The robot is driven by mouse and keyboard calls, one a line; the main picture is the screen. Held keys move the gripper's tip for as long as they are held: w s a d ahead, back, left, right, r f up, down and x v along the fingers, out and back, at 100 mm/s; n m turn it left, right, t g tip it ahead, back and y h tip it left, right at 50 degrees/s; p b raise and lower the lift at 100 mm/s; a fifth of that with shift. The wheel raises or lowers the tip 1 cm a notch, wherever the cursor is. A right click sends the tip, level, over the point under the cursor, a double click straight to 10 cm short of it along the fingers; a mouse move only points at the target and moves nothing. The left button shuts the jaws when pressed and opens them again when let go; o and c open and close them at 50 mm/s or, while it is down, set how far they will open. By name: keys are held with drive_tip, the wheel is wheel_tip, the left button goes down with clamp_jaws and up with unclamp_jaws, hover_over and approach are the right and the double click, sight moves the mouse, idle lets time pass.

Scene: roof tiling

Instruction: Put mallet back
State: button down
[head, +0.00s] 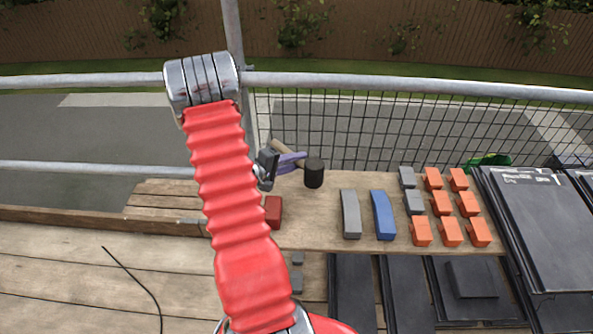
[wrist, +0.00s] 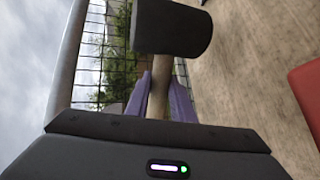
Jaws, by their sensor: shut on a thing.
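The mallet has a black cylindrical head (head: 314,173) and a pale wooden handle (head: 281,148). My gripper (head: 298,159), with purple fingers, is shut on the handle just behind the head. In the wrist view the mallet head (wrist: 172,27) is beyond the fingers and the handle (wrist: 160,78) runs between them. In the head view the mallet is at the far edge of the wooden bench (head: 310,230). I cannot tell whether it touches the wood. No holder for the mallet can be made out.
A red block (head: 273,212) lies on the bench near my arm. A grey piece (head: 350,214), a blue piece (head: 383,214) and several orange and grey blocks (head: 450,231) lie to the right. Dark tiles (head: 545,225) are stacked far right. Mesh and rails (head: 420,86) border the back.

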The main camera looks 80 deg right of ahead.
drive_tip(key=shift+f, duration=2.05)
drive_tip(key=c, duration=1.5)
unclamp_jaws()
drive_tip(key=shift+f, duration=0.1)
drive_tip(key=shift+c, duration=0.2)
drive_tip(key=shift+w+a, duration=0.1)
drive_tip(key=v, duration=1.2)
